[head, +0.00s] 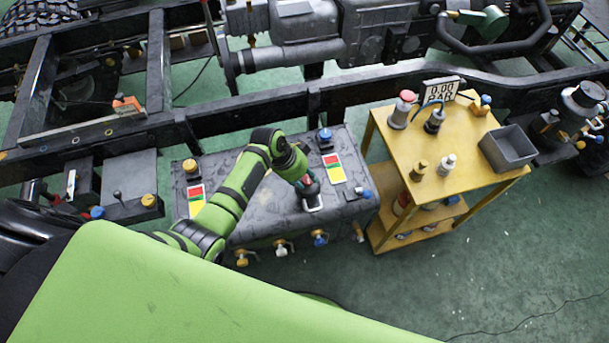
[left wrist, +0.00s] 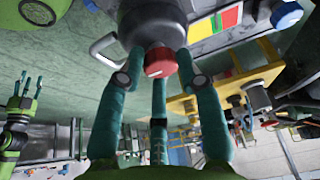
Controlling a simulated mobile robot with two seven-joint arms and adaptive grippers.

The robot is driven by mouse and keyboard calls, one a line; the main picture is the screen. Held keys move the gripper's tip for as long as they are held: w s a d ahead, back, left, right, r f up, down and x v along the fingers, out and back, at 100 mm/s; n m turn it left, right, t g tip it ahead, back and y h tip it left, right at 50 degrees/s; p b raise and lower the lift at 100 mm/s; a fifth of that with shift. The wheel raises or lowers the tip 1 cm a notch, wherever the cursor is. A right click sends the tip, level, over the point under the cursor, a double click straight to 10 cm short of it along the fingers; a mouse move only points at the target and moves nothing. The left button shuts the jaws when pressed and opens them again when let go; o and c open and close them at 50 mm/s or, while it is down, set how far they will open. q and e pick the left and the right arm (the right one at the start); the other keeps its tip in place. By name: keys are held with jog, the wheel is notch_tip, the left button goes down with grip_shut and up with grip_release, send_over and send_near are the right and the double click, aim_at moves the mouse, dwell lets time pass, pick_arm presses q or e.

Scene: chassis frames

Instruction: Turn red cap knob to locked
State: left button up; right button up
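The red cap knob (left wrist: 160,62) is a round red cap with a white mark, below a dark round body (left wrist: 152,28) in the left wrist view. My left gripper (left wrist: 158,62) has its teal fingers spread around the cap; a gap shows on the left, and contact on the right is unclear. In the head view my left gripper (head: 309,188) is over the dark tank top (head: 260,190), and the red cap is hidden there. My right gripper (left wrist: 26,88) shows at the left edge of the left wrist view, fingers apart and empty.
A metal loop handle (head: 315,206) is close to my left gripper. A coloured label (head: 333,168) and a blue knob (head: 325,136) are behind it. A yellow cart (head: 455,133) with a red-topped cylinder (head: 407,97) and a grey bin (head: 508,148) stands to the right.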

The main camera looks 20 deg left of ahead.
pick_arm(q)
jog(key=shift+c, duration=1)
pick_arm(e)
jog(key=shift+w+a, duration=0.1)
jog(key=shift+a, duration=0.25)
